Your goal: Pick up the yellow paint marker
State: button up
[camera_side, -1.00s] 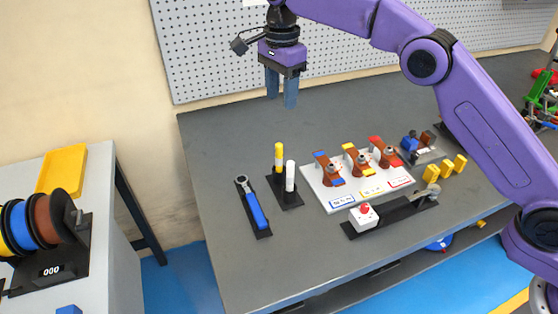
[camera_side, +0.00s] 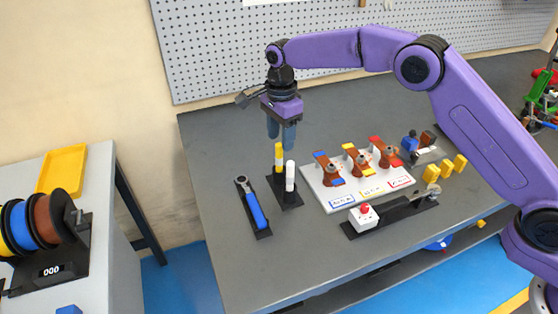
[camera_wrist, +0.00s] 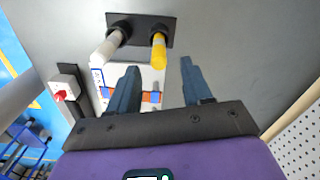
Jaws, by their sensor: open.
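My gripper (camera_side: 281,139) is open and empty, fingers pointing down, just above and slightly behind the yellow marker in the side view. In the wrist view the yellow marker (camera_wrist: 158,52) is beyond the fingertips of my gripper (camera_wrist: 160,70), roughly between them, and the white marker (camera_wrist: 106,48) is to the left. I see no contact with either.
A blue-handled ratchet (camera_side: 254,209) lies left of the holder. A white board (camera_side: 352,184) with copper-coloured parts is to the right. A white box with a red button (camera_side: 363,215) stands in front of it. A pegboard (camera_side: 210,50) rises behind.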

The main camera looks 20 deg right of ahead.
aim_at(279, 154)
jog(key=shift+s+a+f, duration=0.1)
jog(key=shift+a+f, duration=0.05)
jog(key=shift+f, duration=1.35)
jog(key=shift+a+f, duration=0.1)
jog(key=shift+f, duration=1.35)
grip_shut()
